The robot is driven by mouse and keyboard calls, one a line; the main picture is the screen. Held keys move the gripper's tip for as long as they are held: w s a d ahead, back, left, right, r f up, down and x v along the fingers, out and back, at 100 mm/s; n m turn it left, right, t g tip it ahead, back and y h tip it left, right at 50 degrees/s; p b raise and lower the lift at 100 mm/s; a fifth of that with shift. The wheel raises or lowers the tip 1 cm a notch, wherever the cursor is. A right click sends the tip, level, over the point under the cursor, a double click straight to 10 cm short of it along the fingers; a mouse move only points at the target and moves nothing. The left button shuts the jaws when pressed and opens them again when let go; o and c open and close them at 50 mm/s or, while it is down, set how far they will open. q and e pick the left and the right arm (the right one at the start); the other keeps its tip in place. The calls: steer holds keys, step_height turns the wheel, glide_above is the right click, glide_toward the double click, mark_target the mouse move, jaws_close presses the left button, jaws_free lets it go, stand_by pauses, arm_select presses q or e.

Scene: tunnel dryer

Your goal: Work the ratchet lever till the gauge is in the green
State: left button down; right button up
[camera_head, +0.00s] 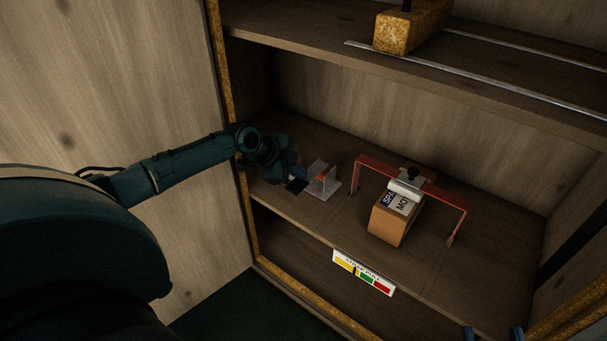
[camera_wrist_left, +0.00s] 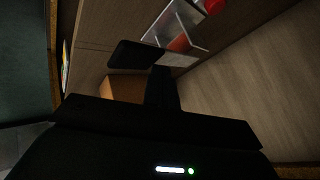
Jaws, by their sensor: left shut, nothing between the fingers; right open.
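The ratchet unit, a grey metal bracket with a red part (camera_head: 323,178), stands on the middle shelf. It also shows in the left wrist view (camera_wrist_left: 180,28), with a red knob (camera_wrist_left: 213,6) by it. My left gripper (camera_head: 297,184) is shut and empty just left of the bracket; I cannot tell whether it touches it. Its dark fingers show in the wrist view (camera_wrist_left: 150,72). The gauge (camera_head: 363,272) on the shelf's front edge has yellow, green and red fields; a dark mark appears near the yellow-green border. My right gripper (camera_head: 493,333) is open at the bottom edge, mostly cut off.
A brown labelled box (camera_head: 389,226) sits under a red frame (camera_head: 439,190) with a grey pressing pad (camera_head: 404,190). An upper shelf (camera_head: 330,45) with metal rails and a rusty yellow block (camera_head: 410,30) lies above. The cabinet's left upright (camera_head: 226,85) stands close to my left arm.

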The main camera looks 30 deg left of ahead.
arm_select(q)
steer(key=shift+r, duration=0.3)
steer(key=shift+w, duration=0.1)
steer(key=shift+r, duration=0.15)
steer(key=r+p, duration=0.4)
steer(key=r, duration=0.1)
steer(key=shift+w, duration=0.2)
stand_by(0.5)
